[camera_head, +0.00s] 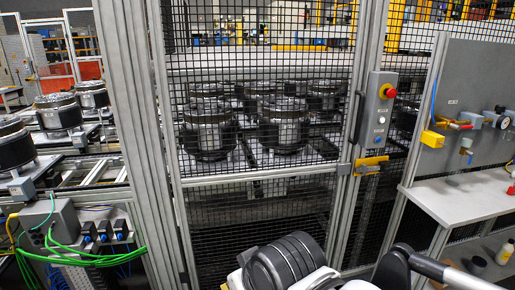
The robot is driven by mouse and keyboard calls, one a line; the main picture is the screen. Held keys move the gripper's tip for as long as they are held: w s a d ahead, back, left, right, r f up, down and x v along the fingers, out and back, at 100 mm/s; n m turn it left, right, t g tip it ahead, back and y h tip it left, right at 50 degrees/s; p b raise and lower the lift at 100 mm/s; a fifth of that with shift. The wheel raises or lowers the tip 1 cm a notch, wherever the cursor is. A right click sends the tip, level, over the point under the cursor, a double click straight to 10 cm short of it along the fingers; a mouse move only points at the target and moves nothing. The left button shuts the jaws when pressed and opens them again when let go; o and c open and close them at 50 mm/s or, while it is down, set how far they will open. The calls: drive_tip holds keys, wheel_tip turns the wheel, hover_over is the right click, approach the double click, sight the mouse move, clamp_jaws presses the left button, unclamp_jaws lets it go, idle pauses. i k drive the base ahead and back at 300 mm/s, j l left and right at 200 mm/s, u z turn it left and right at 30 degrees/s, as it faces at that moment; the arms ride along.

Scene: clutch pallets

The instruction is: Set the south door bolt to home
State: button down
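The mesh door (262,180) stands closed in its aluminium frame in the middle of the head view. A yellow-handled bolt (370,162) sits at the door's right edge, about mid-height, with a grey metal block (344,169) just left of it on the door frame. The bolt is small here, and I cannot tell its exact position. Parts of my own arm show along the bottom edge, below and in front of the door. I cannot make out my gripper's fingers in this view.
A grey control box (378,112) with a red emergency button (388,91) is mounted above the bolt. A white bench (462,197) with a grey panel (478,75) stands at right. Green cables (85,254) hang at lower left. Several round clutch units stand behind the mesh.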

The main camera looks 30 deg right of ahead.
sight(387, 170)
drive_tip(key=z, duration=1.85)
